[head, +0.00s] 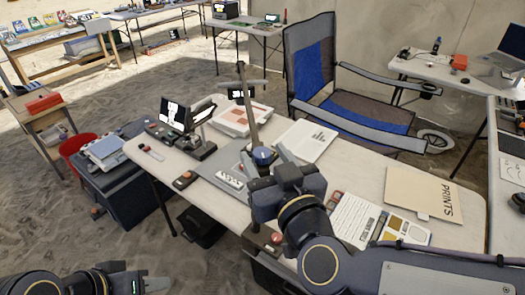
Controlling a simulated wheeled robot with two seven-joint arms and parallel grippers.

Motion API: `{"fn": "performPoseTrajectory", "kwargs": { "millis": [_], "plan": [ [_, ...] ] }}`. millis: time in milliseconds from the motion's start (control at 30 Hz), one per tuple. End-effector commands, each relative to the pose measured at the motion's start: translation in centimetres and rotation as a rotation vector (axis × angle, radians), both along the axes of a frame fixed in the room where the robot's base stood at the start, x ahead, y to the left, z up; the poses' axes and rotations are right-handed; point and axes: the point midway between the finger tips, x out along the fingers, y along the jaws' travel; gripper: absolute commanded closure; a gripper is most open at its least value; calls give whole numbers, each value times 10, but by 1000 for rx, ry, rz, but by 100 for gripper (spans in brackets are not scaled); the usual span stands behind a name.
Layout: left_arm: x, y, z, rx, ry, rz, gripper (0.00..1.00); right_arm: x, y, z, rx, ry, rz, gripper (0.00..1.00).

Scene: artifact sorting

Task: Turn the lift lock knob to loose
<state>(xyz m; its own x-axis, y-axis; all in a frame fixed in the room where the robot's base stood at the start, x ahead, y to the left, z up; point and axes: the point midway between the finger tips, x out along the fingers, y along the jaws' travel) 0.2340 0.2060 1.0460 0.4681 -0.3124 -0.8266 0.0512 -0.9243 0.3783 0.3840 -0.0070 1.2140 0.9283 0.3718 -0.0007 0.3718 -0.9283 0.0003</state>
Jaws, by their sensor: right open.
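A dark upright post (245,108) with a short arm stands on a grey baseboard (209,170) on the middle table. A round blue-and-dark knob (263,157) sits low on this post; it appears to be the lift lock knob. Which way it is turned is too small to read. My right gripper (266,164) is open, with its fingers reaching to either side of the knob. I cannot tell whether they touch it. My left gripper (146,284) is low at the bottom left, far from the knob, and its jaw opening is unclear.
The white table (150,165) holds a small screen (174,113), papers, a colour chart (405,228) and a PRINTS folder (425,193). A folding chair (345,95) stands behind it. A dark case (125,180) and red bucket (76,148) are at left.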

Motion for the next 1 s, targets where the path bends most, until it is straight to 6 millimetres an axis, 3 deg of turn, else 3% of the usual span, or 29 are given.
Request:
{"fn": "performPoseTrajectory", "kwargs": {
  "millis": [200, 533, 867, 1000],
  "plan": [
    [0, 0, 1, 0, 0, 0, 64, 19, 8, 0, 0, 2, 0, 49],
    [0, 0, 1, 0, 0, 0, 64, 21, 8, 0, 0, -1, 0, 49],
    [0, 0, 1, 0, 0, 0, 64, 21, 8, 0, 0, 0, 0, 91],
    [0, 0, 0, 0, 0, 0, 64, 21, 8, 0, 0, -1, 2, 93]
  ]
}}
